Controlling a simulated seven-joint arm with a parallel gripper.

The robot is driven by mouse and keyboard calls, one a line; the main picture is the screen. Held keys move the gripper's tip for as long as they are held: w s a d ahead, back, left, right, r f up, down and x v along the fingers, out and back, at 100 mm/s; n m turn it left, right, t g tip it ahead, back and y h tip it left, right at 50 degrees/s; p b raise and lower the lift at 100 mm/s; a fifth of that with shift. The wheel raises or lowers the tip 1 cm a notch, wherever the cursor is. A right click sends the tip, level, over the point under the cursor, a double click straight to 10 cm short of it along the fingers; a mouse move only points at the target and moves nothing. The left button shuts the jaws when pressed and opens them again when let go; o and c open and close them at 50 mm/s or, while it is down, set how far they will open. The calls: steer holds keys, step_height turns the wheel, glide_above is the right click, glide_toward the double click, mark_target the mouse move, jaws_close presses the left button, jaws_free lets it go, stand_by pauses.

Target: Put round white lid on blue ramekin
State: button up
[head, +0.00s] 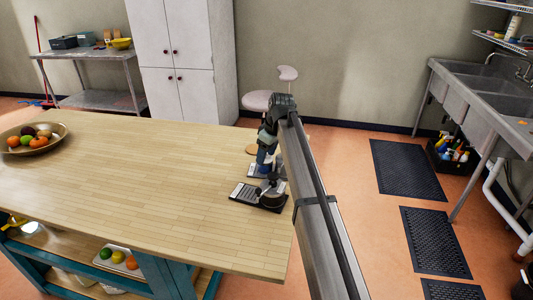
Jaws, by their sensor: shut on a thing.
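My gripper (268,172) points down over the right end of the wooden table. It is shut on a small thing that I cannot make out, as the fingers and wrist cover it. Just below the fingertips a small round dark vessel (272,199) with a greyish top stands near the table's right edge. I cannot tell whether the fingers touch it. A patch of blue (263,157) shows beside my gripper; I cannot tell what it belongs to. I cannot clearly pick out the round white lid or the blue ramekin.
The wooden table (130,180) is mostly bare left of my gripper. Dark flat devices with pale panels, one in front (244,193) and one behind (255,170), lie by the vessel. A fruit bowl (55,141) stands far left. A stool (257,101) is behind the table.

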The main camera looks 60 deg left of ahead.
steer(key=shift+f, duration=0.5)
stand_by(0.3)
steer(key=o, duration=0.8)
steer(key=shift+r, duration=0.1)
steer(key=shift+v, duration=5.35)
